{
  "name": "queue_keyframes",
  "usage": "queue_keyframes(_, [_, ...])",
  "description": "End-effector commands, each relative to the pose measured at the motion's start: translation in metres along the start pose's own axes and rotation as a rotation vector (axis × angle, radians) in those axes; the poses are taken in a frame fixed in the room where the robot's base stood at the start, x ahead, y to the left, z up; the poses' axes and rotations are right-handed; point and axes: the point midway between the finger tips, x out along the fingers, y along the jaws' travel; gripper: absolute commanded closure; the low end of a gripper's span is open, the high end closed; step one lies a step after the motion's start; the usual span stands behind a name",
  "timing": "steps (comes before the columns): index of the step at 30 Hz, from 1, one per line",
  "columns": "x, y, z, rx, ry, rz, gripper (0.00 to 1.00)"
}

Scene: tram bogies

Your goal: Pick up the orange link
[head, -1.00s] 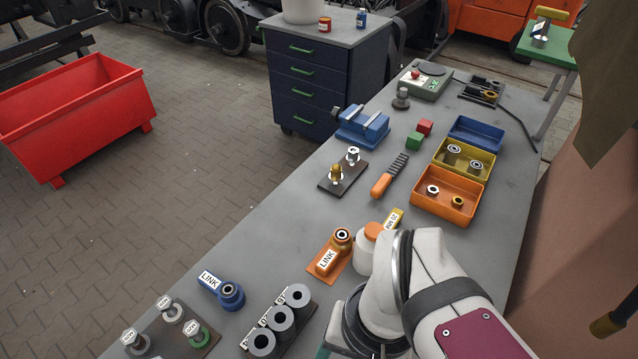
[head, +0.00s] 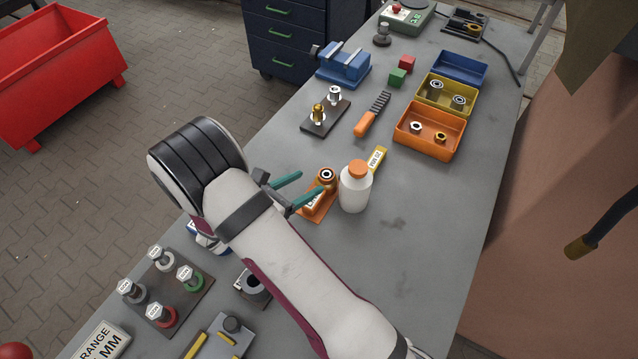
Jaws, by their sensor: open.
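My gripper (head: 312,182) has two teal fingers, spread apart and empty. One finger points past the link's left side and the other crosses in front of its label end. I cannot tell how high the fingers are above the link. The blue link (head: 194,228) is mostly hidden behind my arm.
A white bottle with an orange cap (head: 355,187) stands close to the right of the link. A yellow labelled block (head: 376,158) lies behind the bottle. A dark plate with two fittings (head: 325,117) is farther back. The bench right of the bottle is clear.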

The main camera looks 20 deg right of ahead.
Motion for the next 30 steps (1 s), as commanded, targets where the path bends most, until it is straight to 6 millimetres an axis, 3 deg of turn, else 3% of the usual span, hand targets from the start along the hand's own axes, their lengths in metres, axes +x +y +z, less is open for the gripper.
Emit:
queue_keyframes(13, [0.077,-0.004,-0.009,0.003,0.001,-0.005,0.36])
queue_keyframes(21, [0.083,-0.003,-0.009,0.002,0.001,-0.003,0.36])
queue_keyframes(30, [0.083,-0.004,-0.009,0.003,0.001,-0.003,0.90])
